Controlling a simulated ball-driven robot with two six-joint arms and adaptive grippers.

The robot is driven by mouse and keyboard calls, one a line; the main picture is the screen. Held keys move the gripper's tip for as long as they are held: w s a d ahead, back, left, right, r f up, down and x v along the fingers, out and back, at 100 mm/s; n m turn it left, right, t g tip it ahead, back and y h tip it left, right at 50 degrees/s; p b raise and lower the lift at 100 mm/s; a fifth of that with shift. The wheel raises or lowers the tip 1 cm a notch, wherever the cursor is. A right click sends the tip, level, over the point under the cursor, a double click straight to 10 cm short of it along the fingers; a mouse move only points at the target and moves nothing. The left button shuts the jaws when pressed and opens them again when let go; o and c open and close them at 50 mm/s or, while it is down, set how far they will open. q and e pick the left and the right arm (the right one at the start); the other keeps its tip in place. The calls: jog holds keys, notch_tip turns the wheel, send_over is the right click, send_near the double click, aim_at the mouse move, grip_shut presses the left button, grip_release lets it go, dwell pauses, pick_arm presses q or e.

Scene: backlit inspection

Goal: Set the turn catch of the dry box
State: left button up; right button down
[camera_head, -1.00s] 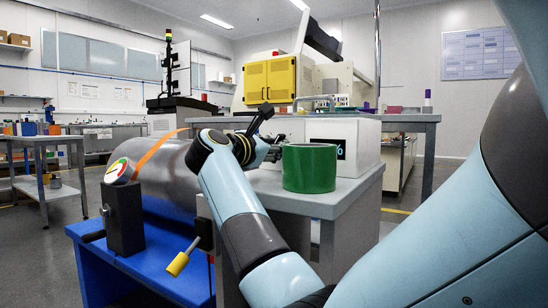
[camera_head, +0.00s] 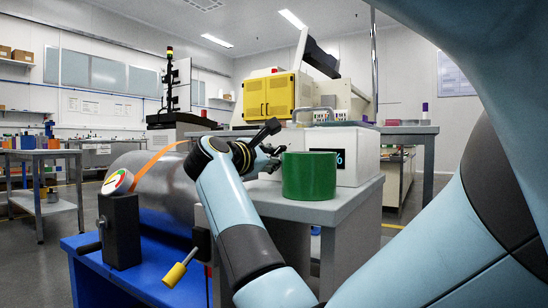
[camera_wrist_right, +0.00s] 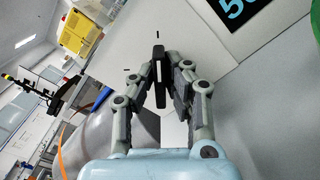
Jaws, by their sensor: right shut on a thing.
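The dry box (camera_head: 358,150) is the white box on the grey bench, with a dark display partly hidden by the green roll. Its white front panel (camera_wrist_right: 130,35) fills the upper middle of the right wrist view. The turn catch (camera_wrist_right: 158,62) is a dark bar with a pale stripe, roughly upright in that view. One small black tick lies beyond its upper end, another to its left. My right gripper (camera_wrist_right: 157,88) is shut on the catch, a finger on each side. In the head view this gripper (camera_head: 272,157) is at the box front, and the catch is hard to make out. My left gripper is out of view.
A green roll (camera_head: 309,177) stands on the bench (camera_head: 345,205) close right of my right gripper. A metal cylinder (camera_head: 165,190) with an orange strap, a gauge (camera_head: 117,181) and a yellow-handled lever (camera_head: 175,274) are at the left on a blue stand (camera_head: 150,275).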

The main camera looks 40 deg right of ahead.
jog(key=c, duration=1.4)
grip_release()
jog(key=v, duration=0.7)
jog(key=shift+s+a, duration=0.1)
jog(key=shift+a, duration=0.2)
